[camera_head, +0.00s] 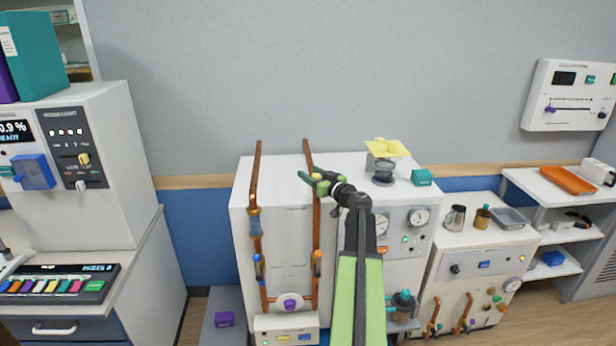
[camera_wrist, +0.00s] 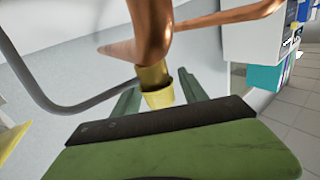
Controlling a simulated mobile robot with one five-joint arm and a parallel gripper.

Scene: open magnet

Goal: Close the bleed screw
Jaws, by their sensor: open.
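Two copper pipes rise along the white cabinet (camera_head: 272,215) in the head view, the left pipe (camera_head: 254,180) and the right pipe (camera_head: 308,160). My gripper (camera_head: 312,181) is at the right pipe's upper part, just above the cabinet's top front edge. In the wrist view a brass screw-like fitting (camera_wrist: 155,85), which may be the bleed screw, sits on a bent copper pipe (camera_wrist: 148,35). My open gripper (camera_wrist: 158,95) has one green finger on each side of it. I cannot tell whether either finger touches it. In the head view my gripper hides this fitting.
A yellow piece (camera_head: 387,148) on a dark stand and a teal box (camera_head: 422,177) stand on the cabinet top to the right. Two pressure gauges are below. A purple knob (camera_head: 290,304) is low between the pipes. A grey hose (camera_wrist: 40,95) curves left in the wrist view.

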